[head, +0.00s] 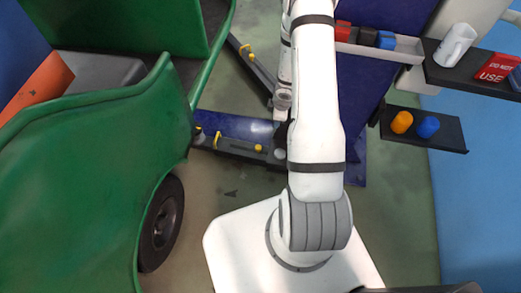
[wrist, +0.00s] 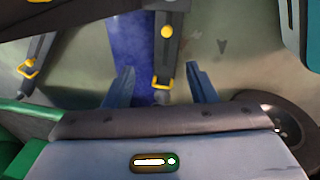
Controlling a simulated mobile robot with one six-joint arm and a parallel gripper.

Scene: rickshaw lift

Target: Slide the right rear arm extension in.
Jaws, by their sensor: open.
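Two dark lift arms with yellow fittings lie low beside the green rickshaw. In the head view, one lift arm (head: 262,75) slants at the back and the other lift arm (head: 237,148) lies in front of it, over a blue base. In the wrist view, one lift arm (wrist: 165,50) runs down the middle, with a yellow knob (wrist: 166,32) and a yellow handle (wrist: 163,83) near its end. My gripper (wrist: 160,72) is open, its two blue-grey fingers either side of that end in the picture. Contact cannot be told. In the head view my arm hides the fingers.
The green rickshaw (head: 90,190) with a black wheel (head: 161,224) fills the left. A blue lift post (head: 355,100) stands behind my arm. Shelves at the right hold a tray (head: 405,48), a white cup (head: 454,45) and orange (head: 401,122) and blue (head: 428,127) pieces. Floor is clear at lower right.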

